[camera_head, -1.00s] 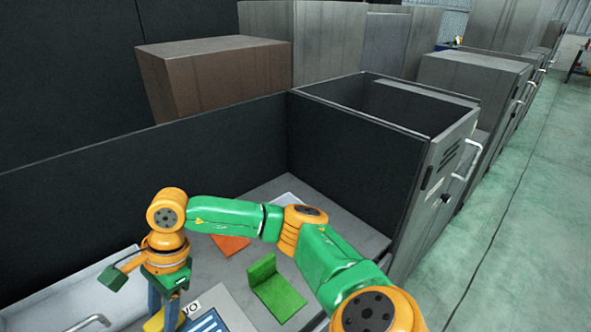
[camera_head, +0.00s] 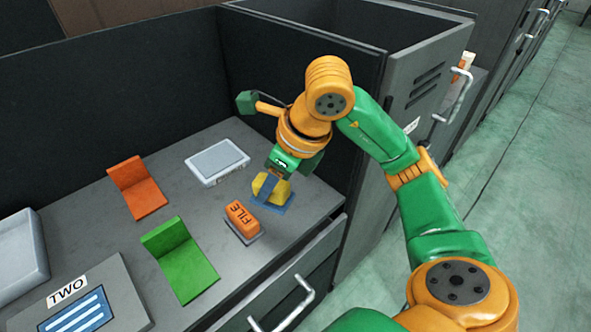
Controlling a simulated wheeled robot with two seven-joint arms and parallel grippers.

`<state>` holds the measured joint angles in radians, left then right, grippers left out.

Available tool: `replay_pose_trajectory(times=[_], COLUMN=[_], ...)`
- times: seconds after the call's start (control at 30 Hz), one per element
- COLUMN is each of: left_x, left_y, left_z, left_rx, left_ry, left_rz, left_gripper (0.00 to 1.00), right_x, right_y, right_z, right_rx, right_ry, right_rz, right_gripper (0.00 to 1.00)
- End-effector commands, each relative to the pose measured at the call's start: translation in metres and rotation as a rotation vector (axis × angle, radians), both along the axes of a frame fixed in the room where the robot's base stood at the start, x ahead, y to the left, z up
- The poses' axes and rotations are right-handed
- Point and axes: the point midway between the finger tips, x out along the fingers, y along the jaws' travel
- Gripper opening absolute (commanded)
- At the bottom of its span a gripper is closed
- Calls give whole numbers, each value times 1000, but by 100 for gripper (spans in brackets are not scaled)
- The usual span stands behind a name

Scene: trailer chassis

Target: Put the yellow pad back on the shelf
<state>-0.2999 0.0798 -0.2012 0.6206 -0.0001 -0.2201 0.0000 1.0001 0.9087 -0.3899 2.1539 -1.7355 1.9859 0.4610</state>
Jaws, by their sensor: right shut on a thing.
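The yellow pad (camera_head: 280,190) is a small block at the right of the grey desk surface. My right gripper (camera_head: 266,190) points down at it, with its jaws shut on the pad. The pad is partly hidden by a blue finger. A flat blue piece (camera_head: 282,208) shows right below the pad; I cannot tell whether the pad touches it. I cannot tell which surface is the shelf. My left gripper is not in view.
An orange FILE block (camera_head: 242,218) sits close to the left of the pad. A grey-white tray (camera_head: 217,162), orange bracket (camera_head: 137,187), green bracket (camera_head: 181,258) and TWO panel (camera_head: 85,295) lie further left. Dark panels (camera_head: 300,40) rise behind and right. A handle (camera_head: 295,303) juts out in front.

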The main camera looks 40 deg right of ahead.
Motion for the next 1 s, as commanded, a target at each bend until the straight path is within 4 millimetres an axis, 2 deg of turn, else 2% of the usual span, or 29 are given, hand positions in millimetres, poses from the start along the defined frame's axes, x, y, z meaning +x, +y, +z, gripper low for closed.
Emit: replay_pose_trajectory(times=[0.1, 0.23, 0.43, 0.6, 0.97, 1.0], left_x=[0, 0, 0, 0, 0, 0], left_y=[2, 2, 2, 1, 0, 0], left_z=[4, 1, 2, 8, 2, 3], left_rx=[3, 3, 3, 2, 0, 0], left_ry=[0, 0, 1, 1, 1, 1], left_rz=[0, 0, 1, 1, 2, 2], left_gripper=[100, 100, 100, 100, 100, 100], right_x=[26, 43, 58, 58, 59, 59], right_y=[-31, -49, -65, -65, -65, -65], right_z=[-17, -51, -76, -104, -111, -110], right_rx=[0, 2, 0, 0, -1, -2], right_ry=[9, 8, 3, 2, -2, -1], right_rz=[-10, -4, -1, 1, 2, 2], right_gripper=[0, 0, 0, 0, 0, 53])
